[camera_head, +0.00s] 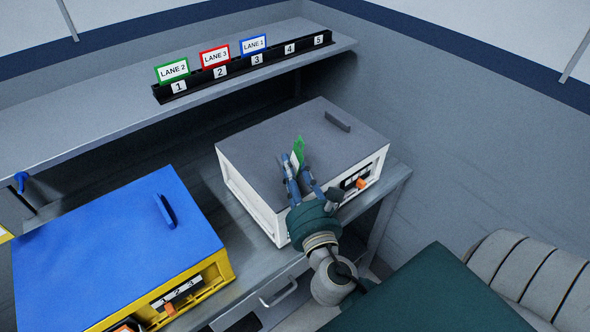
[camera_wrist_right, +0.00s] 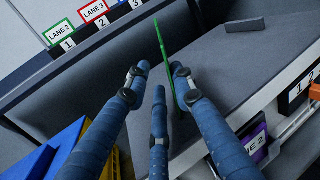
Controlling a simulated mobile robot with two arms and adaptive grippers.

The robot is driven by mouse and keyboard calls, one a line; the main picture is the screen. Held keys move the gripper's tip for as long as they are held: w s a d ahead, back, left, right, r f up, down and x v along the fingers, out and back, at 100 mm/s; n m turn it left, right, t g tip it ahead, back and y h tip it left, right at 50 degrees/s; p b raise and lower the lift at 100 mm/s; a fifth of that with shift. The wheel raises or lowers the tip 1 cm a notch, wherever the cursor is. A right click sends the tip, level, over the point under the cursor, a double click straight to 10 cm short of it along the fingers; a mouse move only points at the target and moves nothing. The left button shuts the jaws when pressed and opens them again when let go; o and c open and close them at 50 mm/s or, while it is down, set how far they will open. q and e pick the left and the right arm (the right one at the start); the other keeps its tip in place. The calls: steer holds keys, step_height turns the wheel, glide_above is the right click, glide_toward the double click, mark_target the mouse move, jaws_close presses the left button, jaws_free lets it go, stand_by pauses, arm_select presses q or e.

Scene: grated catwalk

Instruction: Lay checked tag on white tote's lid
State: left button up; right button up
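The white tote (camera_head: 252,201) stands on the bench with a flat grey lid (camera_head: 262,145) that has a dark raised handle. The lid also fills much of the wrist view (camera_wrist_right: 225,70). My right gripper (camera_head: 301,172) is over the lid's front part. The wrist view shows the tag (camera_wrist_right: 163,50) nearly edge-on, against the right finger. Its checked pattern cannot be made out, nor whether it touches the lid. My left gripper is not in view.
A yellow tote (camera_head: 208,283) with a blue lid (camera_head: 110,250) stands to the left. A shelf behind carries a black numbered rack (camera_head: 272,62) with green, red and blue framed lane cards in slots 1 to 3. The lid is clear around the gripper, apart from its handle (camera_head: 337,121).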

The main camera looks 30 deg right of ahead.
steer(key=shift+r+p, duration=0.3)
steer(key=shift+r, duration=0.2)
steer(key=b+v, duration=0.5)
steer(key=v, duration=0.7)
steer(key=shift+d+r, duration=0.1)
